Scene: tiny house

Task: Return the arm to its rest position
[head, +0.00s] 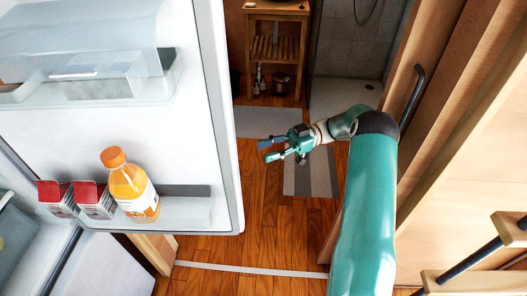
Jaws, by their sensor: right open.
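My right arm, teal, reaches up from the lower right and bends left at its elbow. Its right gripper (266,150) is open and empty, with its two fingers pointing left, apart from each other. It hangs in the air over the wooden floor, to the right of the open fridge door. My left gripper is not in the head view.
The open fridge door (232,130) fills the left; its shelf holds an orange juice bottle (133,187) and red-and-white cartons (93,200). A wooden wall with a dark handle (411,98) and stair treads (470,281) stand close right. Open floor (262,205) lies between.

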